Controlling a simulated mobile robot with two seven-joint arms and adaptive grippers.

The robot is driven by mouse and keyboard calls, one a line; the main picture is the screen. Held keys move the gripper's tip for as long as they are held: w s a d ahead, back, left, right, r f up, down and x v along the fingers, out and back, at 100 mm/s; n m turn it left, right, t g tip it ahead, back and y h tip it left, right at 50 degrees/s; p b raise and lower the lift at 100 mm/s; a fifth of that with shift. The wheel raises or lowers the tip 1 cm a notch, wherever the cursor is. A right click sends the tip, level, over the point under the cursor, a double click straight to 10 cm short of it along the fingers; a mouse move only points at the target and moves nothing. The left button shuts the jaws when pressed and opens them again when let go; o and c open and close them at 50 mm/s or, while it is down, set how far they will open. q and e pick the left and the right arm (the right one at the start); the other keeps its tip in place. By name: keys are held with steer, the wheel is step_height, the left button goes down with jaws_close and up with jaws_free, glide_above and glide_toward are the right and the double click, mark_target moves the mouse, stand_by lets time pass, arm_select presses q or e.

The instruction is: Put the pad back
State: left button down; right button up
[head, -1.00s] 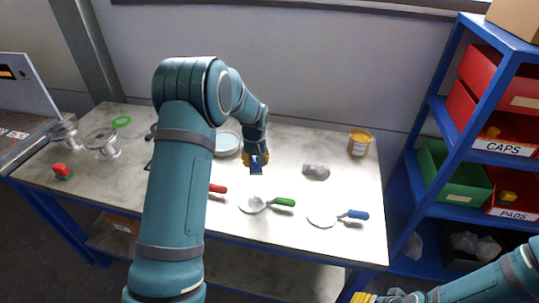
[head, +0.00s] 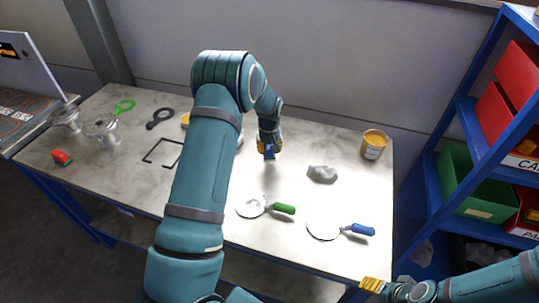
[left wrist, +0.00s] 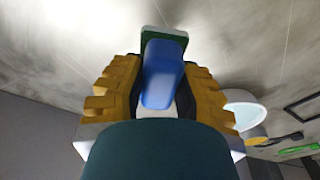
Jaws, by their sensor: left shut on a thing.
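The pad (head: 269,152) has a blue grip; in the left wrist view its blue grip (left wrist: 162,75) stands on a green base with a pale edge (left wrist: 165,35). My left gripper (head: 268,143) is shut on the blue grip, with a yellow finger on each side, over the middle of the table. The head view does not clearly show the gap between pad and tabletop. A red-gripped block with a green base (head: 62,158) sits at the table's left end. My right gripper (head: 373,286) is at the table's front right edge; its opening is unclear.
Green-handled (head: 283,208) and blue-handled (head: 357,229) tools, a grey lump (head: 322,174) and a yellow tin (head: 373,146) are on the table (head: 325,262). A blue shelf (head: 480,97) with red bins (head: 522,65) and a green bin (head: 464,186) stands right. Glass vessels (head: 102,129) stand left.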

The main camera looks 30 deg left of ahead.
mark_target(269, 155)
arm_select(q)
steer(key=shift+f, duration=1.8)
steer(key=shift+f, duration=0.15)
steer(key=c, duration=0.8)
jaws_free()
steer(key=r, duration=0.8)
steer(key=s+r, duration=0.1)
steer(key=r, duration=0.3)
steer(key=shift+s+d+r, duration=0.1)
steer(key=shift+d+r, duration=0.05)
steer(key=shift+d, duration=0.25)
